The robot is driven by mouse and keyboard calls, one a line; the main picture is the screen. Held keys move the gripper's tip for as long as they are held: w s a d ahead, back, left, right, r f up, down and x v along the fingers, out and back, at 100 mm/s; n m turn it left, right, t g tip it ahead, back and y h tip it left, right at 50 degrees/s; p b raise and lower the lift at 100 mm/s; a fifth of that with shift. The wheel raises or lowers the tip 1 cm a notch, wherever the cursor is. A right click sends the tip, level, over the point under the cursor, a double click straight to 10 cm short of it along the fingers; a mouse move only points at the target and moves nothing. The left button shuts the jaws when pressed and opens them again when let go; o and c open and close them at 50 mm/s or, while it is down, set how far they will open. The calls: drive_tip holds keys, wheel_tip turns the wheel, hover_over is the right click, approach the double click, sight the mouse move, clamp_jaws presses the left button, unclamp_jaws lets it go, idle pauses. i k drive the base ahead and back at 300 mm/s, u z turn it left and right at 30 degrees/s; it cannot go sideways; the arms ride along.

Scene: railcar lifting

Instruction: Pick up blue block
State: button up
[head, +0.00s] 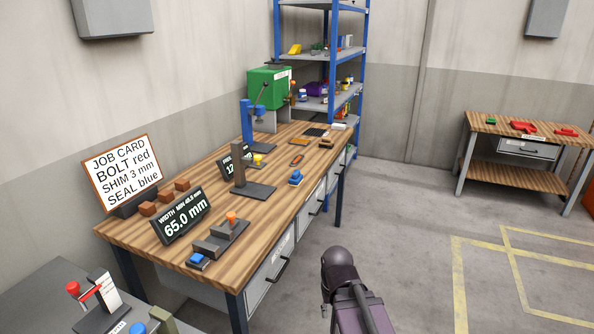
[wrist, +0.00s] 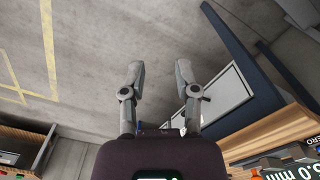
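Two small blue pieces lie on the wooden workbench (head: 225,210) in the head view. One blue piece (head: 198,260) is at the near front corner, by a grey gauge fixture. The other blue piece (head: 296,178) is farther back near the front edge. I cannot tell which is the blue block. My gripper (wrist: 158,72) is open and empty in the wrist view, its two fingers apart over bare floor. In the head view my arm is right of the bench, off its front edge, and the fingertips cannot be made out. No blue block is clear in the wrist view.
The grey gauge fixture (head: 222,238) with an orange knob, a 65.0 mm display (head: 184,218) and a dark upright stand (head: 240,170) crowd the bench. A blue shelf rack (head: 332,60) stands behind. A second table (head: 520,125) is at right. The floor between is clear.

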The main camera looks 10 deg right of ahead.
sight(296, 179)
drive_tip(key=z, duration=0.35)
drive_tip(key=i, duration=1.6)
drive_tip(key=u, duration=0.55)
